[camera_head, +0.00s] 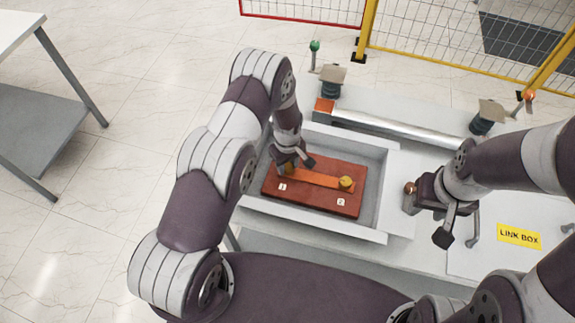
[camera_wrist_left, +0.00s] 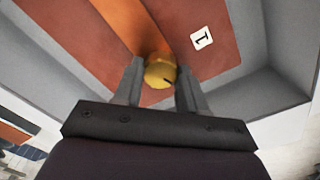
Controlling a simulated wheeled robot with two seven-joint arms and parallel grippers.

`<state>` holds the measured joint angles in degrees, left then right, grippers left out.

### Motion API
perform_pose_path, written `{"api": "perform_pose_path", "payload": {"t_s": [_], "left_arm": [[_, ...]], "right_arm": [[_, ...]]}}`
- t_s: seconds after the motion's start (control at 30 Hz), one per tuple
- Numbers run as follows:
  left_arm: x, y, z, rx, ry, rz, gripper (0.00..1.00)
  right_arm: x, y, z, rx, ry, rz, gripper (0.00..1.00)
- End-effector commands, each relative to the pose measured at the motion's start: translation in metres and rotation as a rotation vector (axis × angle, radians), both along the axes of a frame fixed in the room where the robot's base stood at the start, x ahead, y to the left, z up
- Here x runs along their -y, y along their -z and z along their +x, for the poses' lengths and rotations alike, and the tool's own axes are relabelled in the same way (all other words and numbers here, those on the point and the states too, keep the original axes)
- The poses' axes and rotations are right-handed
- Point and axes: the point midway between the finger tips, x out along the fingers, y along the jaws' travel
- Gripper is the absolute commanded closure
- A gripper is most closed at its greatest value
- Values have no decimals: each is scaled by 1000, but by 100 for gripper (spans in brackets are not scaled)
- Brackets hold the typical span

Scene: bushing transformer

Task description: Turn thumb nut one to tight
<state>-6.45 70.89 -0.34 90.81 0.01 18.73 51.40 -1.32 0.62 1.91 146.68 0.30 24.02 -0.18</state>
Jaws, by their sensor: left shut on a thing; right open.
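Thumb nut one is a round brass-yellow nut (camera_wrist_left: 160,72) with a dark mark on its face, at the end of the orange bar near the label 1 (camera_wrist_left: 202,37). My left gripper (camera_head: 293,163) reaches down into the box; in the left wrist view its fingers (camera_wrist_left: 160,84) are shut on the nut from both sides. In the head view the gripper mostly hides this nut. The second brass thumb nut (camera_head: 346,183) sits at the bar's other end by label 2 (camera_head: 340,202). My right gripper (camera_head: 446,226) is open and empty, right of the box.
The red-brown board (camera_head: 318,202) with the orange bar (camera_head: 318,178) lies inside a grey open box (camera_head: 382,238). A silver tube (camera_head: 400,130) lies behind it. A "LINK BOX" lid (camera_head: 490,260) is at right. A side table (camera_head: 40,110) stands far left.

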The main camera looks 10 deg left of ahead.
Motion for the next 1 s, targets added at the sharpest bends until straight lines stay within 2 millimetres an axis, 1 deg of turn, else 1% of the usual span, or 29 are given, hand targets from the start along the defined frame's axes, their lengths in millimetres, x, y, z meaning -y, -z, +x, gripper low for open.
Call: {"api": "perform_pose_path", "payload": {"t_s": [0.03, 0.3, 0.7, 1.0], "left_arm": [[0, 3, 2, 4, 37, 0, 90], [0, 3, 2, 6, 292, -1, 90], [1, 1, 2, 6, 671, 0, 90], [1, 0, 3, 8, 956, 1, 90]], "right_arm": [[0, 9, 0, 0, 0, 0, 57], [0, 31, 0, 0, 0, 0, 57], [0, 56, 0, 0, 0, 0, 57], [0, 71, 0, 0, 0, 0, 57]]}}
